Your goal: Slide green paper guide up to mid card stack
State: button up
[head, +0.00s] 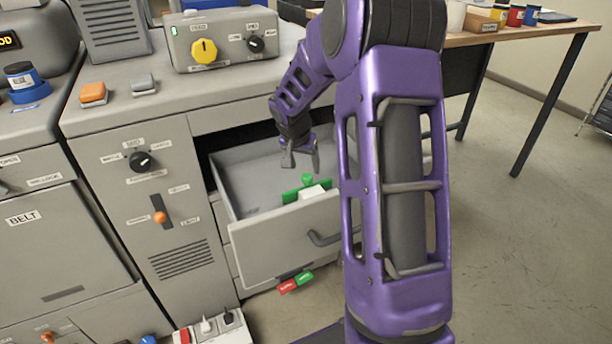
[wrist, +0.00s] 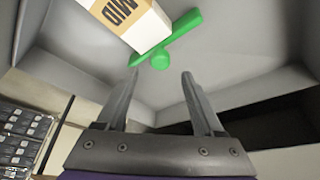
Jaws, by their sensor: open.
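The green paper guide (head: 294,194) is a bar with a round knob, inside the open drawer (head: 240,185). In the wrist view the guide (wrist: 183,36) lies beside the mid card stack (wrist: 130,18), a white and tan block marked MID, and looks close to it or touching; I cannot tell which. The card stack (head: 312,191) is partly hidden behind the drawer front in the head view. My gripper (head: 301,166) is open and empty over the drawer. In the wrist view its fingers (wrist: 160,72) point toward the guide's knob, with nothing between them.
The drawer front with its handle (head: 325,238) stands out from the grey cabinet (head: 150,200). The countertop above holds a control box with a yellow knob (head: 204,51). A power strip (head: 215,328) lies on the floor. Most of the drawer's left side is empty.

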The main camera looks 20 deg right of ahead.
aim_at(307, 176)
jog(key=x, duration=0.5)
grip_shut()
dwell(0.3)
dwell(1.0)
